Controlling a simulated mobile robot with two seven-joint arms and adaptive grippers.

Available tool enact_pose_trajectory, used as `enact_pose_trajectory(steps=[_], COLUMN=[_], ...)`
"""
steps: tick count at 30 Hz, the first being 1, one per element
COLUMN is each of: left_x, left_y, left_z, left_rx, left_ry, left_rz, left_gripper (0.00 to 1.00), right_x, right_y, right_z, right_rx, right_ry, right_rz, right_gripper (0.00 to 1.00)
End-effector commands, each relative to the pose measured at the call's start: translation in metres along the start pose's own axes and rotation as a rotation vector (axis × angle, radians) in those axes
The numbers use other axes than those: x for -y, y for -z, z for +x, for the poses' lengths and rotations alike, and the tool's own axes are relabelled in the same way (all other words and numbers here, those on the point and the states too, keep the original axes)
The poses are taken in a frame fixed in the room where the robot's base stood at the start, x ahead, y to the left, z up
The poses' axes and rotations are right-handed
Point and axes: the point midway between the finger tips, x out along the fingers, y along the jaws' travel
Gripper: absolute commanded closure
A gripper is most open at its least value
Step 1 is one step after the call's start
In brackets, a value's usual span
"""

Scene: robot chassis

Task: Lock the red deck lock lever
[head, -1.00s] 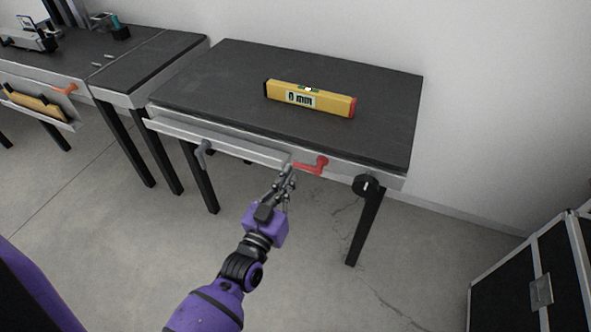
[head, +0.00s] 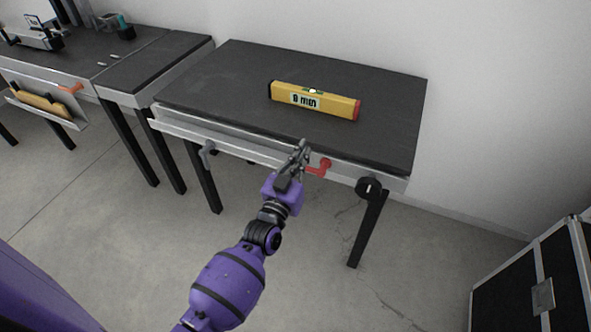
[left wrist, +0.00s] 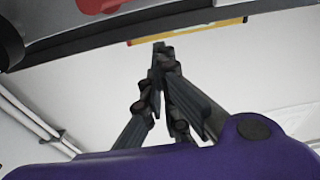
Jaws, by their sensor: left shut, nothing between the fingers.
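The red deck lock lever (head: 319,168) sits on the front edge of the middle table. Its left part is hidden behind my gripper in the head view. My left gripper (head: 303,148) is shut and empty, with its fingertips just left of the lever at the table's front rail. I cannot tell whether they touch it. In the left wrist view the shut fingers (left wrist: 159,50) point up, and a red part, likely the lever (left wrist: 98,5), shows at the top left edge. My right gripper is in neither view.
A yellow level (head: 314,100) lies on the dark tabletop (head: 220,85). A grey lever (head: 207,153) and a black knob (head: 368,188) are on the same front edge. Another table (head: 120,95) stands at the left, a black case (head: 510,290) at the lower right. Floor in front is clear.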

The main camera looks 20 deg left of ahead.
Motion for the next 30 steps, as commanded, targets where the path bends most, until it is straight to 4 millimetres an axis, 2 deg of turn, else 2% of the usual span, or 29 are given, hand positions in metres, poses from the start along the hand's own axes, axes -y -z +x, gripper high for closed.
enact_pose_trajectory(steps=[2,6,12,30], left_x=[-0.001,0.0,0.0,0.001], left_y=[0.001,-0.024,-0.037,-0.04], left_z=[0.018,0.008,0.004,0.002], left_rx=[-0.002,0.007,0.002,0.001], left_ry=[-0.001,0.0,0.0,0.004], left_rz=[-0.001,0.001,0.0,-0.031], left_gripper=[1.0,1.0,1.0,1.0], right_x=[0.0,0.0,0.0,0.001], right_y=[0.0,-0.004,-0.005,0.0], right_z=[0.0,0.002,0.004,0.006], right_rx=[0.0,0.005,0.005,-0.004], right_ry=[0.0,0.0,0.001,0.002], right_rz=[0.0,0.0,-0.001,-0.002], right_gripper=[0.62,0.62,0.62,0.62])
